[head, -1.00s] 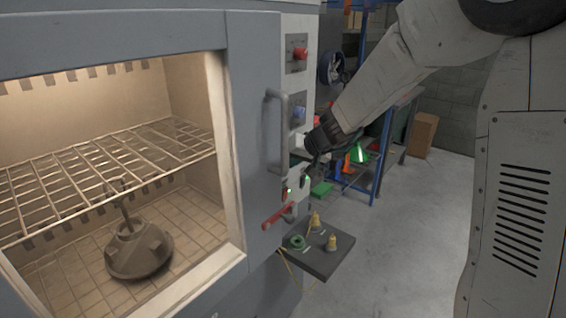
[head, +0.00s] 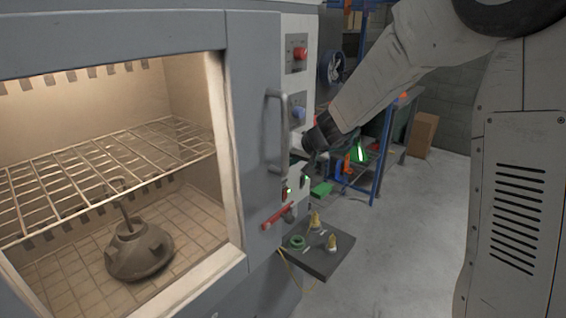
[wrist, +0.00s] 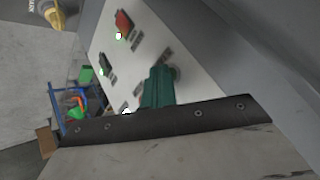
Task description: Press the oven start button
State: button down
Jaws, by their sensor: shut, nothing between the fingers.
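The oven (head: 250,60) has a pale control panel (head: 298,22) on its right side. A small green-lit button (head: 305,181) and a red one (head: 285,193) sit low on it. In the wrist view the panel carries a red button (wrist: 123,22) and a dark green button (wrist: 106,62), each beside a small white light. I cannot read which is the start button. My gripper (head: 296,150) is close to the panel, above those buttons. In the wrist view its teal fingers (wrist: 160,72) are shut and empty, pointing at the panel beside a grey round part. Contact is unclear.
A vertical door handle (head: 284,130) stands left of my gripper. A red knob (head: 300,54) and a blue knob (head: 299,112) are higher up. Open floor lies to the right.

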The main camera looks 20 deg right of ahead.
jog(key=shift+s+d, duration=0.45)
jog(key=shift+s, duration=0.15)
jog(key=shift+s+d, duration=0.1)
jog(key=s+d, duration=0.1)
jog(key=s, duration=0.1)
jog(key=s+d, duration=0.1)
jog(key=s, duration=0.1)
jog(key=shift+d, duration=0.4)
dwell(0.6)
